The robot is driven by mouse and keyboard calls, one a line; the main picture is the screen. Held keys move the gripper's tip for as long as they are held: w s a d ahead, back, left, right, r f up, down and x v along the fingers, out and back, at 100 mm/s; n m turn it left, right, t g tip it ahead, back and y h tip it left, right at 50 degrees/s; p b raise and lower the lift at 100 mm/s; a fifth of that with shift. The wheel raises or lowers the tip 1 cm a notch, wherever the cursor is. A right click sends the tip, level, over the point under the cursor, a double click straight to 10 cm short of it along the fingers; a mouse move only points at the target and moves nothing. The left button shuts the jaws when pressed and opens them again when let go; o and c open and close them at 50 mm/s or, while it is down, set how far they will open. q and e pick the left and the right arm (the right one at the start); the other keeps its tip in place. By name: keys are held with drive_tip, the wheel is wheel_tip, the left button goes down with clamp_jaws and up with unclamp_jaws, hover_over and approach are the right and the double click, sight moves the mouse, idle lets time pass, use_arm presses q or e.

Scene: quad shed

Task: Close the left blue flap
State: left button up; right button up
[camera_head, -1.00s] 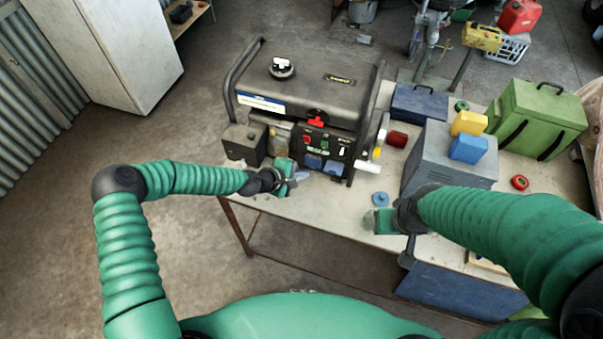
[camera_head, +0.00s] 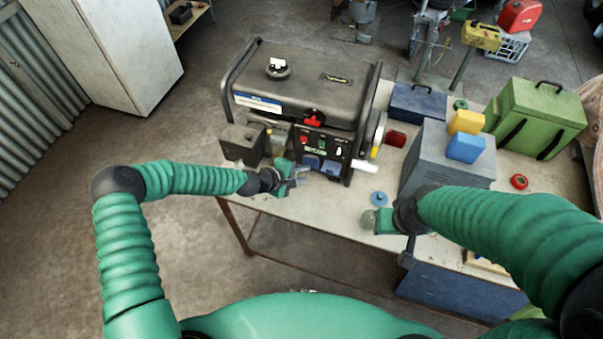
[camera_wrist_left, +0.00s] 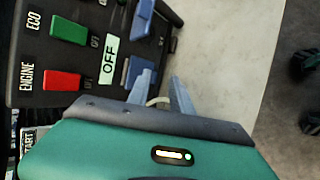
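A black generator (camera_head: 300,85) stands on the workbench. Its front panel has two blue flaps. The left blue flap (camera_head: 311,162) also shows in the left wrist view (camera_wrist_left: 132,70), right by my fingers. The right blue flap (camera_head: 332,167) is beside it and also shows in the wrist view (camera_wrist_left: 142,18). I cannot tell how far either flap is raised. My left gripper (camera_head: 299,174) is just in front of the panel's lower left, its fingers apart (camera_wrist_left: 162,92), one overlapping the left flap's edge; contact is unclear. My right gripper (camera_head: 368,221) is over the bench, its finger gap unclear.
Green (camera_wrist_left: 70,29) and red (camera_wrist_left: 60,80) switches sit beside the flaps. A blue disc (camera_head: 378,198) lies near my right gripper. A grey box (camera_head: 425,165) with yellow and blue items stands right of the generator. The bench's front edge is close below my left gripper.

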use_arm(q)
drive_tip(key=b+v, duration=0.2)
drive_tip(key=v, duration=1.4)
drive_tip(key=shift+s+a, duration=0.25)
drive_tip(key=shift+s, duration=0.05)
drive_tip(key=shift+r, duration=0.1)
drive_tip(key=shift+a, duration=0.1)
